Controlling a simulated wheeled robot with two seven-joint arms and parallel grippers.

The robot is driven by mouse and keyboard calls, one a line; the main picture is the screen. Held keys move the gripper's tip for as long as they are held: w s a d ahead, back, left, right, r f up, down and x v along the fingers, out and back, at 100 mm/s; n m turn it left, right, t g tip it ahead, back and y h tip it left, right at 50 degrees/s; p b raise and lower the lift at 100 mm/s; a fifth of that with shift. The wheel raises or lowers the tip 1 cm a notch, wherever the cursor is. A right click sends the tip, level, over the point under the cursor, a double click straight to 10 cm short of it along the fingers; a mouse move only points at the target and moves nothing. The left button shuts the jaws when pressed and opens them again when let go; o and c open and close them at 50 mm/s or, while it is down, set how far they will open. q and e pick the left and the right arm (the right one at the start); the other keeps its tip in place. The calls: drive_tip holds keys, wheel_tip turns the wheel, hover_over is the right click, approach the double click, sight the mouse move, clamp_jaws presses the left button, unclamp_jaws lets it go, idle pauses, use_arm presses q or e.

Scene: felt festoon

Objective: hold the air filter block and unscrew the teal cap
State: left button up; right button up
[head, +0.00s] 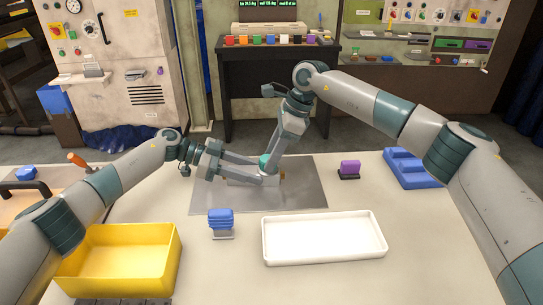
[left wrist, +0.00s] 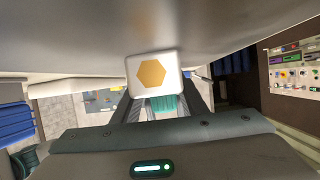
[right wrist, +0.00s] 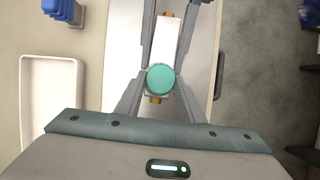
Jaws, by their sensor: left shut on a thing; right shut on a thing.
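The air filter block is white with orange ends; it shows in the head view (head: 239,182), the left wrist view (left wrist: 138,68) and the right wrist view (right wrist: 165,45). The round teal cap (right wrist: 161,79) sits at one end of its upper face and is partly hidden in the head view (head: 264,160). My left gripper (head: 262,174) is shut on the block from the left, its fingers along two sides. My right gripper (head: 273,163) comes down from above and is shut on the teal cap, one finger each side. Whether thread shows under the cap is hidden.
The block is over a grey mat (head: 310,190) on the pale table. A white tray (head: 325,258), a yellow bin (head: 120,285) and a blue piece on a grey base (head: 221,222) are nearer. A purple piece (head: 349,168) and a blue holder (head: 415,180) stand right.

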use_arm(q)
drive_tip(key=shift+d+r, duration=0.1)
drive_tip(key=shift+r, duration=0.1)
use_arm(e)
drive_tip(key=shift+w+d+f+n+g, duration=0.15)
drive_tip(key=shift+f+n+g, duration=0.15)
drive_tip(key=shift+n, duration=0.4)
use_arm(q)
drive_tip(key=shift+f, duration=0.1)
use_arm(e)
drive_tip(key=o, duration=1.2)
drive_tip(key=shift+r, duration=0.1)
drive_tip(key=shift+r, duration=0.1)
drive_tip(key=shift+r, duration=0.15)
drive_tip(key=shift+d+r, duration=0.2)
drive_tip(key=shift+r, duration=0.3)
drive_tip(key=v, duration=1)
drive_tip(key=shift+d+r, duration=0.1)
drive_tip(key=shift+r, duration=0.1)
use_arm(q)
drive_tip(key=o, duration=1.3)
drive_tip(key=shift+f, duration=0.1)
